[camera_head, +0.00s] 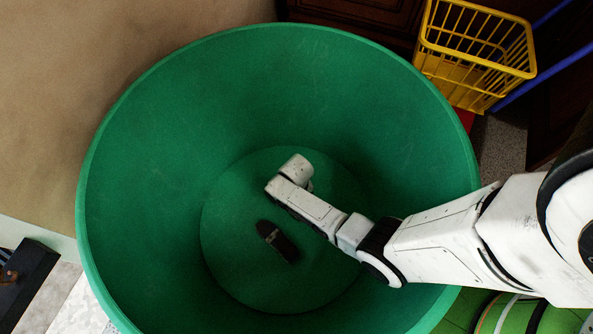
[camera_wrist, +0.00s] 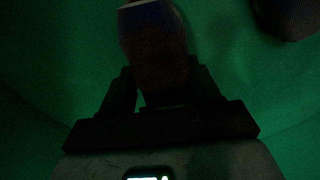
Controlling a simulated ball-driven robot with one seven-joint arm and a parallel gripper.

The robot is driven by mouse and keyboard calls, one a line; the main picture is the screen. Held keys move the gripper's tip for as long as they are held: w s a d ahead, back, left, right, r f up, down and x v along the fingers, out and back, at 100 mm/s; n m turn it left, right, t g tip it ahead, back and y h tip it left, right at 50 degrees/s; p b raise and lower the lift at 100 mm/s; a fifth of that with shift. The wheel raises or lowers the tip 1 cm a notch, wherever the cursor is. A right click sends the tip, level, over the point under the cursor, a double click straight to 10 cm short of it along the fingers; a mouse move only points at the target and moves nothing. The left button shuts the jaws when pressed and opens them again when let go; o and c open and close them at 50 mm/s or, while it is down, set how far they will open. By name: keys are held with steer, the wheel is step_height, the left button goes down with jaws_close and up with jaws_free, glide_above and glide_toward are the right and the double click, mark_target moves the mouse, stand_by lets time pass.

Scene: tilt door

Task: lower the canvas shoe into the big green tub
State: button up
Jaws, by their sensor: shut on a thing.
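The big green tub (camera_head: 135,130) fills the middle of the head view, open at the top. My arm reaches over its right rim, and its end is inside the tub. My gripper (camera_wrist: 160,82) shows in the wrist view, with its two dark fingers shut on the canvas shoe (camera_wrist: 152,36). The shoe looks dark brownish and blue with a pale edge, and green tub surface is around it. The picture is too dark to tell if the shoe touches the tub floor. In the head view my arm hides the gripper and the held shoe.
A dark elongated object (camera_head: 277,242) with a pale patch lies on the tub floor. A dark rounded thing (camera_wrist: 290,15) shows at the wrist view's top right. A yellow basket (camera_head: 477,45) stands beyond the tub's upper right rim. Much of the tub floor is bare.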

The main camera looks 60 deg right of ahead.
steer(key=o, duration=1.4)
steer(key=shift+c, duration=0.2)
step_height(320, 180, up, 11)
steer(key=p, duration=0.7)
steer(key=shift+f, duration=0.15)
